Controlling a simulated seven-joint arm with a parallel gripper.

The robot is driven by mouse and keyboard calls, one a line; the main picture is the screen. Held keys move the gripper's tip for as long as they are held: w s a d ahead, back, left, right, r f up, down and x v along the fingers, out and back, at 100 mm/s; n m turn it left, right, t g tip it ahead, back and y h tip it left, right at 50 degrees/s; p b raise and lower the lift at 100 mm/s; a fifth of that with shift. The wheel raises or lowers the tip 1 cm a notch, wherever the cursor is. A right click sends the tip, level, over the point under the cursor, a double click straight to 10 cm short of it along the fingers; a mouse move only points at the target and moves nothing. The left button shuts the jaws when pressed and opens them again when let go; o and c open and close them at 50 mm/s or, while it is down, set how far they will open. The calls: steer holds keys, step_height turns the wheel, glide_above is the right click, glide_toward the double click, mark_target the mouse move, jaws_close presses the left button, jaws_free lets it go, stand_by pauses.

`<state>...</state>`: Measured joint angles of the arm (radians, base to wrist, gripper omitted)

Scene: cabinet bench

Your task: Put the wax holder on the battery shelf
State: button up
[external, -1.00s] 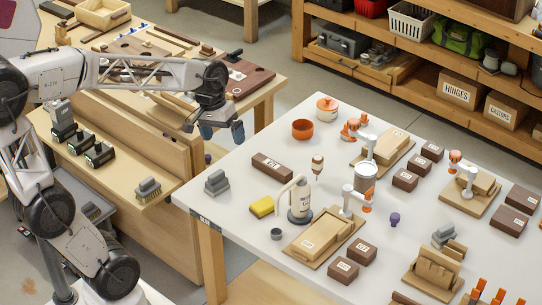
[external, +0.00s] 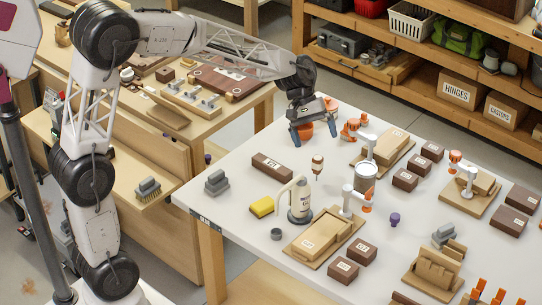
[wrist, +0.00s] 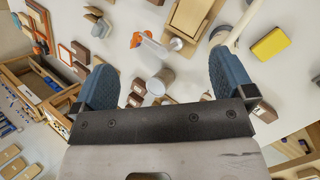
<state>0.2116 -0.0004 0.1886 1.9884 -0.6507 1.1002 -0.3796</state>
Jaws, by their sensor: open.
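In the wrist view the two blue fingers of my gripper (wrist: 163,84) are spread wide. A grey-white can (wrist: 160,81) shows beyond them, apart from the fingers. I cannot tell for sure which object is the wax holder; a white can (external: 365,177) and a small grey round cup (external: 277,234) stand on the table. A wooden ledge (external: 122,174) at the left bench may be the battery shelf; my arm hides part of it.
The left bench top holds a peg rack (external: 190,100). A gap separates bench and table.

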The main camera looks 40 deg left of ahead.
steer(key=w+d+f+n+g+h, duration=0.1)
steer(key=w+d+f+n+h, duration=0.1)
steer(key=w+d+f, duration=0.45)
steer(key=w+d+f+n+g+h, duration=0.15)
steer(key=w+d+f, duration=0.25)
steer(key=w+d, duration=0.45)
steer(key=n+h, duration=0.3)
steer(key=n, duration=0.1)
glide_toward(447, 235)
steer(key=shift+d+f+g, duration=0.35)
steer(key=shift+d+f, duration=0.3)
steer(key=shift+d, duration=0.3)
steer(key=shift+y, duration=0.25)
steer(key=shift+x, duration=1.3)
steer(key=shift+x, duration=2.6)
steer(key=shift+r, duration=0.1)
